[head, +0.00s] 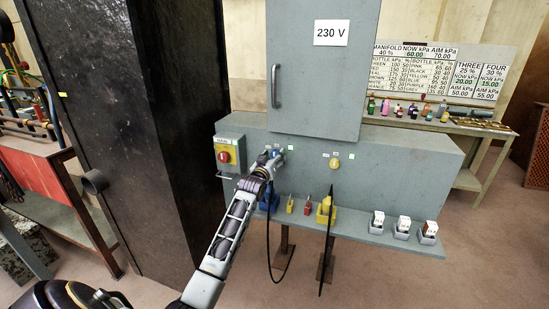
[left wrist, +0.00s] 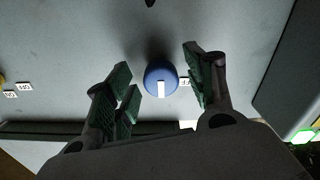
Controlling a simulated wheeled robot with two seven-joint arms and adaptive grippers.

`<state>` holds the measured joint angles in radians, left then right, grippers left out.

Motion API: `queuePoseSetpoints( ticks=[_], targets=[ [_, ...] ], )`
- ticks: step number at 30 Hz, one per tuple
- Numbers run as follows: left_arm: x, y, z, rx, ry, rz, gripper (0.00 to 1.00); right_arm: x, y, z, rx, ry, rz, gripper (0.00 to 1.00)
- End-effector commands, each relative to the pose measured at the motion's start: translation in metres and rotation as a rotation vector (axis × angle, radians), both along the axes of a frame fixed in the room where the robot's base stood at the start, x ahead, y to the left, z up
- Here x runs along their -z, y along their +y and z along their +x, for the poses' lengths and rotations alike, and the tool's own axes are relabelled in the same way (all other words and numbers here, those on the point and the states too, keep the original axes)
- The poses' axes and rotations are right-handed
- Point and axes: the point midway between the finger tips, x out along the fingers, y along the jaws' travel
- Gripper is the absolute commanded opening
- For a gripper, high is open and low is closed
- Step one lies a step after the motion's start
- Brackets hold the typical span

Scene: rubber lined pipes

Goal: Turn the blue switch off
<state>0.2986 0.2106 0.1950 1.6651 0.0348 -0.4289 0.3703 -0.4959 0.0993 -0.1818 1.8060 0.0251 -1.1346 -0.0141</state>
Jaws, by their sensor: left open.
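The blue switch (left wrist: 160,78) is a round knob with a white pointer mark on the grey panel. In the left wrist view it sits between the open fingers of my left gripper (left wrist: 165,88), with gaps on both sides. A small white label (left wrist: 184,82) lies beside the knob, partly covered by a finger. In the head view my left gripper (head: 268,160) is at the panel front and hides most of the blue switch. My right gripper is not in view.
A yellow knob (head: 334,162) is to the right on the same panel. A red rotary switch on a yellow plate (head: 224,156) is at left. Below, a shelf (head: 345,222) holds plugs, padlocks and white-topped blocks. A dark cabinet (head: 150,120) stands close left of my arm.

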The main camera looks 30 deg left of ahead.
Motion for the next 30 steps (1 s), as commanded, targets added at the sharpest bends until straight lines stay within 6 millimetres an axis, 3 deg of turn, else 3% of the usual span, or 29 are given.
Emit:
queuePoseSetpoints(
  ticks=[17,27,30],
  targets=[
    [0.0,0.003,0.01,0.0,0.0,0.0,0.54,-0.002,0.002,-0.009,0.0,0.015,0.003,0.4],
    [0.0,0.003,0.01,0.0,0.0,0.0,0.11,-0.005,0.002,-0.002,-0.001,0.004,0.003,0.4],
    [0.0,0.003,0.01,0.0,0.0,0.0,0.09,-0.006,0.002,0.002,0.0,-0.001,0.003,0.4]
  ],
)
